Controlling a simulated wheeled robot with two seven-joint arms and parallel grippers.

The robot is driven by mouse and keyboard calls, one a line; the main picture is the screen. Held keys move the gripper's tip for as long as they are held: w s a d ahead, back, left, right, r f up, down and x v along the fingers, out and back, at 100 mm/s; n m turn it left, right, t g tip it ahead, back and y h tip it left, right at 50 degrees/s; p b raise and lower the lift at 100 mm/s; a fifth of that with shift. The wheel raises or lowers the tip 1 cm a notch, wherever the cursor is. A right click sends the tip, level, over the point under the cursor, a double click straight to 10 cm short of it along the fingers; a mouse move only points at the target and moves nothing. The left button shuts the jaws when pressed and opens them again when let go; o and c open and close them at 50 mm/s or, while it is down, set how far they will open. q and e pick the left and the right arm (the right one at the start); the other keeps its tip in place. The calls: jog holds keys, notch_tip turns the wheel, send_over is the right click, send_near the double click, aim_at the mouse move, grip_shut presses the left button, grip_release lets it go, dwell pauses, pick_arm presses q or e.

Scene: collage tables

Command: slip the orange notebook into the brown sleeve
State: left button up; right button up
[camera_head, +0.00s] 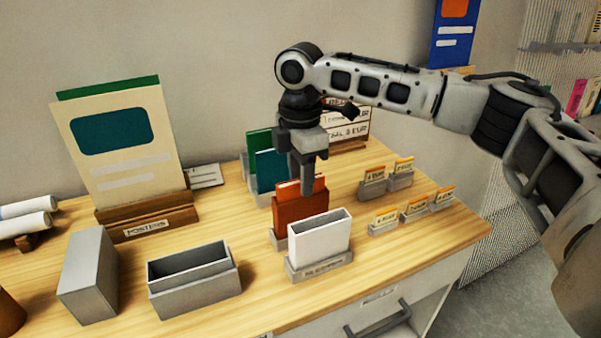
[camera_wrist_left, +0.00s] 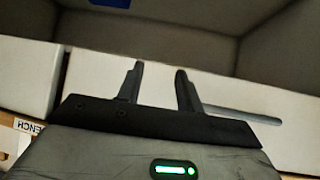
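The brown sleeve (camera_head: 300,213) stands upright in a grey stand near the middle of the table in the head view. The orange notebook (camera_head: 287,190) shows as a low strip above the sleeve's top edge, and its lower part is hidden by the sleeve. My right gripper (camera_head: 304,184) points down at the sleeve's mouth, one finger in front of the notebook and the other behind it. The fingers look closed on the notebook's top edge. My left gripper (camera_wrist_left: 158,85) shows only in the left wrist view, open, with nothing between its fingers.
A white sleeve (camera_head: 320,240) stands just in front of the brown one, and teal and green sleeves (camera_head: 270,172) stand behind. Small card holders (camera_head: 373,183) are to the right. A grey open box (camera_head: 195,290) and a poster stand (camera_head: 147,222) are to the left.

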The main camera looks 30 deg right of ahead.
jog(key=shift+r, duration=0.2)
pick_arm(q)
jog(key=shift+r+p, duration=0.25)
jog(key=shift+p, duration=0.05)
pick_arm(e)
notch_tip(320, 180, up, 16)
jog(key=shift+f, duration=0.2)
pick_arm(q)
jog(key=shift+r, duration=0.1)
